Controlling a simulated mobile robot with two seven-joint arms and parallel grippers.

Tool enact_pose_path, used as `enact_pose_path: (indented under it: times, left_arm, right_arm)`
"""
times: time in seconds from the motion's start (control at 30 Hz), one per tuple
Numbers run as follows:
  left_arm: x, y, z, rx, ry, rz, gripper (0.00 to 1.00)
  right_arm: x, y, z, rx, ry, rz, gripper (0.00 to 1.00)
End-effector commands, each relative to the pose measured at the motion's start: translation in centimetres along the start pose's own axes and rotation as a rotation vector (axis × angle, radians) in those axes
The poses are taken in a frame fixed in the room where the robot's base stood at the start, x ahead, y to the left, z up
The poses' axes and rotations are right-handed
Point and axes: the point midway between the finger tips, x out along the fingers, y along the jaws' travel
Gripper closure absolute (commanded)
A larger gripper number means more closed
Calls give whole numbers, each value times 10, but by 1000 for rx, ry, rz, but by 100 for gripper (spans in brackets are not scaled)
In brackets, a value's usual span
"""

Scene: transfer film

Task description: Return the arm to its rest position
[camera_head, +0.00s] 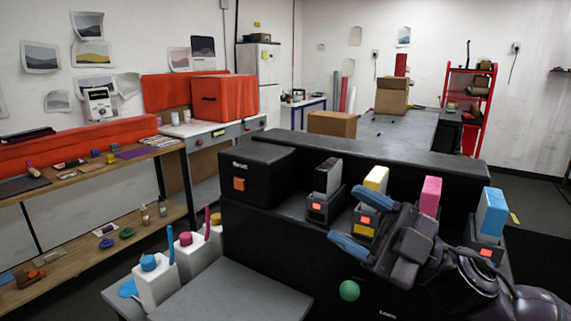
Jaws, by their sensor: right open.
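My right arm (470,280) comes in from the lower right. Its right gripper (350,216) has two blue fingers spread apart, with nothing seen between them. The gripper is in front of the black machine (255,220), near the yellow block (376,179), whose lower part it partly covers. A black block (327,177), a magenta block (430,195) and a cyan block (491,212) also stand upright in separate holders along the machine. My left gripper is not in view.
A grey table (230,295) is at the front, with white bottles (155,283) at its left. A wooden shelf (80,190) with small items lines the left wall. A green ball-like knob (349,290) is on the machine front below the gripper. Dark floor shows at the right.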

Motion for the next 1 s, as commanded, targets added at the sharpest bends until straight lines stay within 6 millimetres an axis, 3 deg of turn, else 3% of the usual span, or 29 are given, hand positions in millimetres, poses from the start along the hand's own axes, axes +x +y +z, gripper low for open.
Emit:
enact_pose_path:
  times: [0.27,0.47,0.63,0.73,0.9,1.0]
  left_arm:
    - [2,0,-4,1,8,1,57]
    - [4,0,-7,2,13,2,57]
    - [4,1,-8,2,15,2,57]
    - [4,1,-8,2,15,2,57]
    - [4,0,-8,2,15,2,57]
    - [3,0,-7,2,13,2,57]
  right_arm:
    - [-71,6,59,146,-394,481,41]
    - [-144,-19,97,265,-753,697,41]
    - [-210,-60,114,385,-1069,796,41]
    - [-251,-94,116,479,-1275,824,41]
    - [-309,-157,102,646,-1592,806,41]
    - [-329,-184,90,726,-1715,777,41]
